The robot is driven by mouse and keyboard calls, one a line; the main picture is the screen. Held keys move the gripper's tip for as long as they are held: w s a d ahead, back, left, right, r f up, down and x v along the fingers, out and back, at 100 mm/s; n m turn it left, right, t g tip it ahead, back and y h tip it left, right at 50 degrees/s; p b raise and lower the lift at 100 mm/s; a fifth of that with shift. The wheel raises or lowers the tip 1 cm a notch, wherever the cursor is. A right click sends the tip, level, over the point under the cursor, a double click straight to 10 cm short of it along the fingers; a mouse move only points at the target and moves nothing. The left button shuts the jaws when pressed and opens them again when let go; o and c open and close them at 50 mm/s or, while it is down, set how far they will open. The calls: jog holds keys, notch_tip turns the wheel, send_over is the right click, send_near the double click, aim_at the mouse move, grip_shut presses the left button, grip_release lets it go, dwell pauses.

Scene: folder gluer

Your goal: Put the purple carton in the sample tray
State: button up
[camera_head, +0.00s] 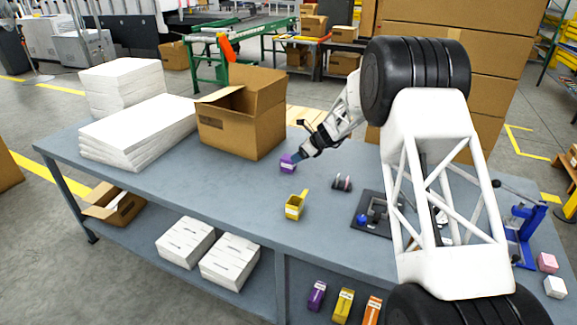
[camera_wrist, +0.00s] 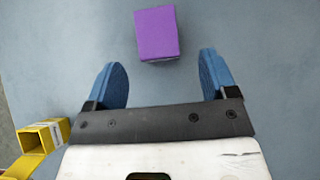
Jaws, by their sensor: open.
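The purple carton (camera_head: 287,165) stands on the grey table, in front of the open cardboard box. In the wrist view the purple carton (camera_wrist: 157,32) lies just beyond the fingertips, roughly centred between them and apart from both. My gripper (camera_head: 297,156) is beside the carton in the head view, reaching from the right. In the wrist view my gripper (camera_wrist: 160,70) is open, with blue fingers and nothing between them. I cannot make out a sample tray for certain; my arm hides part of the table's right side.
An open yellow carton (camera_head: 294,208) stands nearer the front; it also shows in the wrist view (camera_wrist: 42,135). A dark roller-like object (camera_head: 342,182) and a black fixture (camera_head: 370,214) lie to the right. The cardboard box (camera_head: 245,125) and white stacks (camera_head: 138,130) fill the back left.

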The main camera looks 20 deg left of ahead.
aim_at(289, 160)
jog(key=shift+x, duration=1.05)
jog(key=shift+x, duration=2.55)
jog(key=shift+s, duration=0.1)
jog(key=c, duration=1)
jog(key=shift+c, duration=0.2)
jog(key=shift+r, duration=0.15)
